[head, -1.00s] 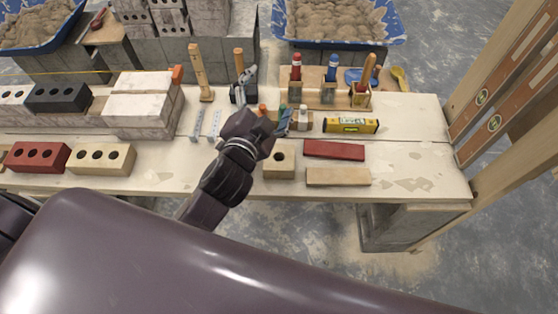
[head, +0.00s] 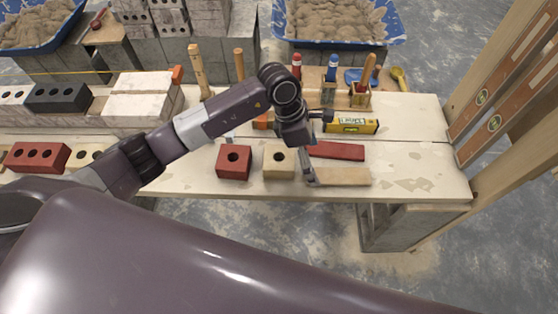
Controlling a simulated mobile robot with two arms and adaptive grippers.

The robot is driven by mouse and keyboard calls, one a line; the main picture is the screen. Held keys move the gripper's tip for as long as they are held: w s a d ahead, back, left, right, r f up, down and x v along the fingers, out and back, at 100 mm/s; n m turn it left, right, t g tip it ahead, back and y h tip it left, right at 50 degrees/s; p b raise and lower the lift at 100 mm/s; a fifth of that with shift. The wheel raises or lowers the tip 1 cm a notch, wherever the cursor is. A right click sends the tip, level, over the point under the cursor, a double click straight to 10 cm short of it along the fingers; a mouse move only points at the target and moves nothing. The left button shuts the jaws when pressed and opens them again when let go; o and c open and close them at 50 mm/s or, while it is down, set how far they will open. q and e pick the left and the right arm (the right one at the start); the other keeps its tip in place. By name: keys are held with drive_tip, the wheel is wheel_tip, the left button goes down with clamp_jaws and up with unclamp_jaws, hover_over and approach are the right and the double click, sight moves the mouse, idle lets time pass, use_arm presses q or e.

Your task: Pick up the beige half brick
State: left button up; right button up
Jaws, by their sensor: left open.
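The beige half brick (head: 279,163), a short block with one round hole in its top, lies on the pale bench near its front edge. My left gripper (head: 310,168) points down just to the right of it, over the left ends of a flat red strip (head: 338,151) and a flat beige strip (head: 344,176). Its fingers are open, with nothing seen between them. I cannot tell whether a finger touches the half brick. My right gripper is not in view.
A red half brick (head: 234,163) lies left of the beige one. A yellow spirit level (head: 352,123) and upright tool holders stand behind. A red holed brick (head: 38,157) and pale stacked blocks (head: 137,107) are at left. Wooden posts (head: 515,130) rise at right.

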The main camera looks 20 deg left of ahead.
sight(279, 156)
use_arm(q)
drive_tip(key=a+y, duration=0.1)
drive_tip(key=a, duration=0.2)
drive_tip(key=w+a+y, duration=0.1)
drive_tip(key=a, duration=0.2)
drive_tip(key=w+a+y, duration=0.1)
drive_tip(key=a+y, duration=0.1)
drive_tip(key=a, duration=0.2)
drive_tip(key=shift+f, duration=0.35)
drive_tip(key=shift+a+f, duration=0.25)
drive_tip(key=f+p, duration=0.1)
drive_tip(key=f, duration=0.6)
drive_tip(key=shift+d, duration=0.2)
drive_tip(key=c, duration=2.1)
drive_tip(key=shift+o, duration=0.2)
drive_tip(key=shift+w, duration=0.15)
